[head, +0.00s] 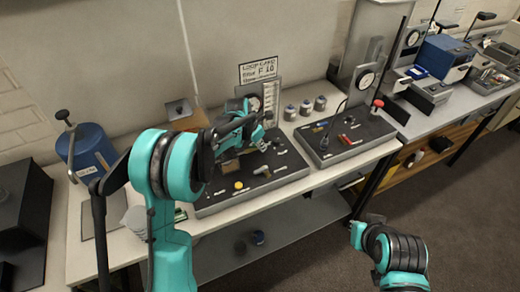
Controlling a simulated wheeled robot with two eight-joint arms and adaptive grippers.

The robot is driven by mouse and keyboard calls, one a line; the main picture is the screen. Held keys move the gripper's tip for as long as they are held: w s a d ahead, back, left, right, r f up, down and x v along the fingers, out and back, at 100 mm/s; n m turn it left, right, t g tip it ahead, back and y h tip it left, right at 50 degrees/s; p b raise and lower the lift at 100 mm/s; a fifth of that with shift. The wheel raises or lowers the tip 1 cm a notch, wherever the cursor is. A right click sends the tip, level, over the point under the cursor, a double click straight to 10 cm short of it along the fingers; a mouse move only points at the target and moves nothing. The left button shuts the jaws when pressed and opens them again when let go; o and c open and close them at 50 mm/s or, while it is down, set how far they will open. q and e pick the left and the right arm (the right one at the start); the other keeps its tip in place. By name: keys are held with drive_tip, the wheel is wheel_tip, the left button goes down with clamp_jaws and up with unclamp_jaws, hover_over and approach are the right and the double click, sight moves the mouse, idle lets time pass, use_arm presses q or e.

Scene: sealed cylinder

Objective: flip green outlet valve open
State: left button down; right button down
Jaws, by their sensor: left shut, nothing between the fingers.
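My left gripper (262,138) is shut and empty, above the back part of the left black panel (213,207). I cannot tell whether it touches anything there. I cannot make out a green outlet valve; my left arm and gripper cover part of this panel. A grey lever-like fitting (264,170) and a yellow knob (238,185) show on the panel, in front of the gripper. A small green patch (180,214) shows at the panel's left front, too small to identify. My right arm shows at the bottom right; its gripper is out of view.
A second black panel (352,149) with a red part (346,139) stands to the right, below a gauge (366,80). Grey canisters (305,107) stand behind. A blue drum (88,152) is at left. A sign (259,70) is at the back. Floor is clear at lower right.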

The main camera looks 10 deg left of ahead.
use_arm(q)
drive_tip(key=shift+d, duration=0.3)
drive_tip(key=shift+a, duration=0.65)
drive_tip(key=shift+w+a, duration=0.1)
drive_tip(key=shift+a, duration=0.4)
